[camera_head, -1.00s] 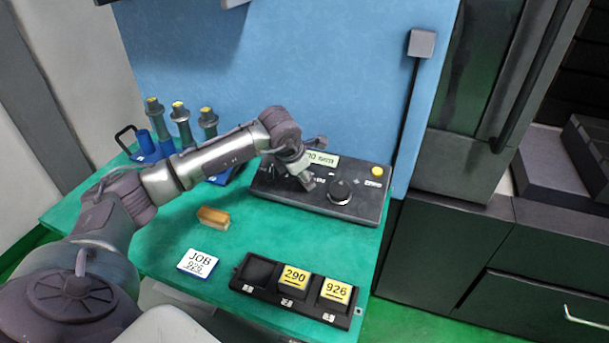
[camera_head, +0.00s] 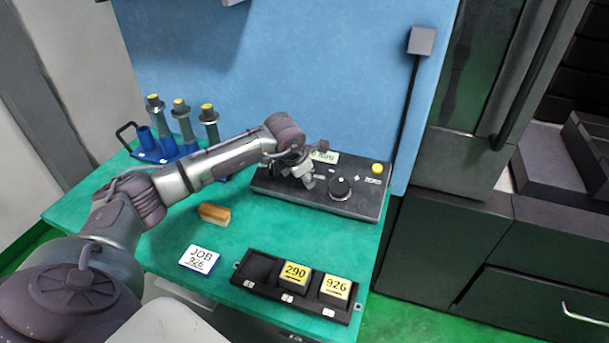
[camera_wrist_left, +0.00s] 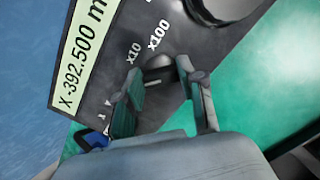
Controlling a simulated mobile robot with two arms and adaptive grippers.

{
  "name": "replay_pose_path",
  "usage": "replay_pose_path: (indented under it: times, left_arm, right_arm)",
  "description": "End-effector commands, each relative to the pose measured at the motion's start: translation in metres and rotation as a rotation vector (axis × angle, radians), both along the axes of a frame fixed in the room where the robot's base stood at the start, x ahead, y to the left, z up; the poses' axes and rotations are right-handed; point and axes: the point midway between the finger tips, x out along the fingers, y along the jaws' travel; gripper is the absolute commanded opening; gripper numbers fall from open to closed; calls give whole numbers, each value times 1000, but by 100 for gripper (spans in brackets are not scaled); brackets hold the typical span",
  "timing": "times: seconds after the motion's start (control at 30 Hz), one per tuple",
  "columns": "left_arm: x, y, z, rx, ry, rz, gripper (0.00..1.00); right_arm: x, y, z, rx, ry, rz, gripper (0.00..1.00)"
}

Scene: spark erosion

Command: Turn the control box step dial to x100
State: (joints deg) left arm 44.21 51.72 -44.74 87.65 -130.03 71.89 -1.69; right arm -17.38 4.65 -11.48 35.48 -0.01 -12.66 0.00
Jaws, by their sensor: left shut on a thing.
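The black control box (camera_head: 325,203) stands at the back right of the green table. Its large round knob (camera_head: 340,188) sits right of my left gripper (camera_head: 306,178). In the left wrist view, my left gripper (camera_wrist_left: 163,88) is shut on the small dark step dial (camera_wrist_left: 160,97), with a finger on each side. A white line shows between the fingers; I cannot tell surely which mark the dial points at. The printed x10 (camera_wrist_left: 134,52) and x100 (camera_wrist_left: 158,34) labels lie just beyond the fingertips. The display (camera_wrist_left: 82,45) reads X -392.500. In the head view my gripper hides the dial.
A yellow button (camera_head: 377,169) is on the box's right end. A wood-coloured block (camera_head: 214,215), a JOB 926 card (camera_head: 199,259) and a black tray (camera_head: 249,284) with blocks 290 and 926 lie in front. Several tool holders (camera_head: 182,125) stand at the back left.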

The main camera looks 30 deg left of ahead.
Motion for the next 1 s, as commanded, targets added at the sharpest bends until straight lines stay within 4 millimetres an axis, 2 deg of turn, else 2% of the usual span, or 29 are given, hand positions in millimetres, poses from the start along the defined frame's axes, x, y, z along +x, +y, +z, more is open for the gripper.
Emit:
replay_pose_path:
  times: [0.37,1.0]
  left_arm:
    - [0,0,-2,35,7,-86,5]
    - [0,0,-2,241,56,-610,5]
  right_arm:
    - [3,2,-11,3,-4,-1,40]
    - [4,2,-52,3,-7,-2,40]
